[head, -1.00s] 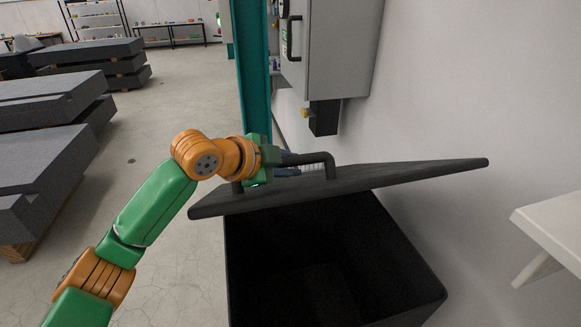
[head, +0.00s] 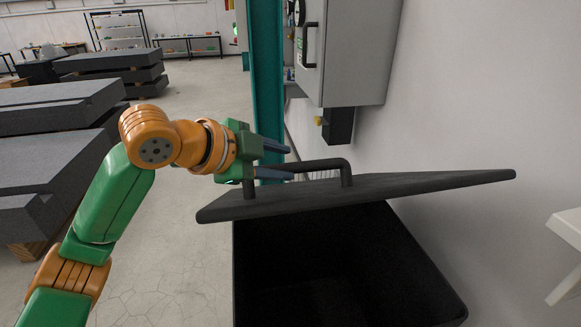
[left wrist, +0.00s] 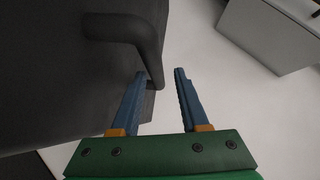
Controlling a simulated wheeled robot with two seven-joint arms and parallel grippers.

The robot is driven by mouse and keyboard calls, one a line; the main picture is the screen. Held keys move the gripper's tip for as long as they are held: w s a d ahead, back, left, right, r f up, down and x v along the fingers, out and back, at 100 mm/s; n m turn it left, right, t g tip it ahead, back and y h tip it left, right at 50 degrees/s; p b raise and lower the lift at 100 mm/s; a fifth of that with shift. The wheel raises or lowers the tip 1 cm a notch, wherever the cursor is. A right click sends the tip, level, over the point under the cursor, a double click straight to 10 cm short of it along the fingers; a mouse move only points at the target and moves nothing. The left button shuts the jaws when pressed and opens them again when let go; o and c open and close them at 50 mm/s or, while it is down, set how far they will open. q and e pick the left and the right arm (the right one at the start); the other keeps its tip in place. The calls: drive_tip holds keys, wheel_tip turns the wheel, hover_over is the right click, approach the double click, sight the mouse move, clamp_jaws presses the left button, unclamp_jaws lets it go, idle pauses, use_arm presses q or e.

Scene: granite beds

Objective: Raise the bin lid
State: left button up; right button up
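The black bin (head: 335,270) stands at the lower middle of the head view with its dark inside showing. Its black lid (head: 420,184) is raised and tilted above the opening. The lid's bar handle (head: 318,163) is on the lid's upper side; it also shows in the left wrist view (left wrist: 125,28). My right gripper is not in view.
A grey wall cabinet (head: 348,50) hangs behind the lid, next to a teal post (head: 265,80). A white wall runs along the right, with a white surface (head: 568,228) at the right edge. Stacked granite slabs (head: 50,105) stand at the left, with clear floor between.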

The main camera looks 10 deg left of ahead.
use_arm(q)
drive_tip(key=shift+s+a+r, duration=0.35)
drive_tip(key=shift+r, duration=0.15)
drive_tip(key=p+v, duration=0.3)
drive_tip(key=v, duration=0.7)
drive_tip(key=shift+s+f, duration=0.1)
drive_tip(key=shift+f, duration=0.05)
drive_tip(key=shift+v, duration=1.3)
drive_tip(key=shift+f, duration=0.1)
